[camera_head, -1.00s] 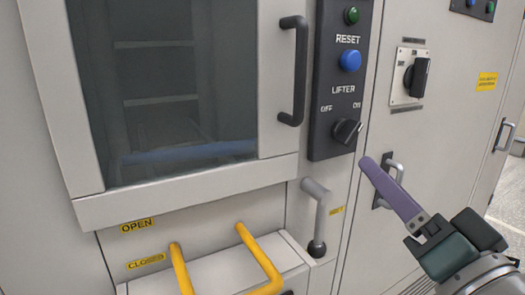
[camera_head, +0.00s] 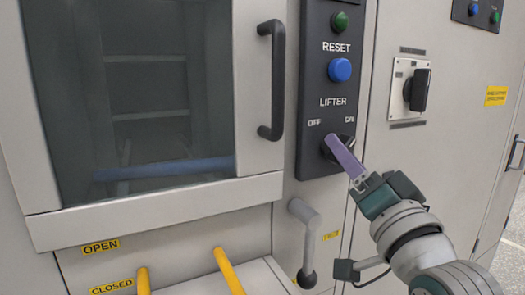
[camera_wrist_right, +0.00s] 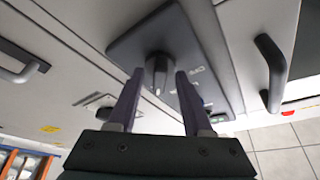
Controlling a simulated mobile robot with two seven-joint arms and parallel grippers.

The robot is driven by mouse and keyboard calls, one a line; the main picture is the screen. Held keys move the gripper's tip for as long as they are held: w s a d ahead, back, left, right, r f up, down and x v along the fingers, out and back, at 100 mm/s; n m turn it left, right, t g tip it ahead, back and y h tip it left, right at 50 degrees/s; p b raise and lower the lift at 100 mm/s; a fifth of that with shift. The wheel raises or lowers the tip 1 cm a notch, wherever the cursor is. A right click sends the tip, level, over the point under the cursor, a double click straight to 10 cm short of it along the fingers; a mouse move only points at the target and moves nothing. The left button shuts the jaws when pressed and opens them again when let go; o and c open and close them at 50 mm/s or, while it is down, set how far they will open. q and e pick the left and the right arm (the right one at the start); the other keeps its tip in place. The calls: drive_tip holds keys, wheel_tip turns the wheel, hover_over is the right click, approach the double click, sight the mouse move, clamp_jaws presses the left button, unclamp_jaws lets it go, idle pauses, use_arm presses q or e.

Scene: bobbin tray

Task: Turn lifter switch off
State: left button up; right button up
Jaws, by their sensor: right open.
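The lifter switch (camera_head: 327,151) is a black round knob low on the dark control panel (camera_head: 314,86), under the labels LIFTER, OFF and ON. My right gripper (camera_head: 334,142) reaches it from the lower right, and its purple finger covers much of the knob in the head view. In the right wrist view the knob (camera_wrist_right: 158,70) stands between the two fingertips of the open gripper (camera_wrist_right: 160,78). I cannot tell whether the fingers touch it. The knob's present setting is hard to read. My left gripper is not in view.
Above the switch are a blue reset button (camera_head: 340,70) and a green button (camera_head: 340,21). A black door handle (camera_head: 272,80) is to the left. A grey lever (camera_head: 305,240) is below. A black rotary switch (camera_head: 417,90) is to the right.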

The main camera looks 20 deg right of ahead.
clamp_jaws()
idle(0.4)
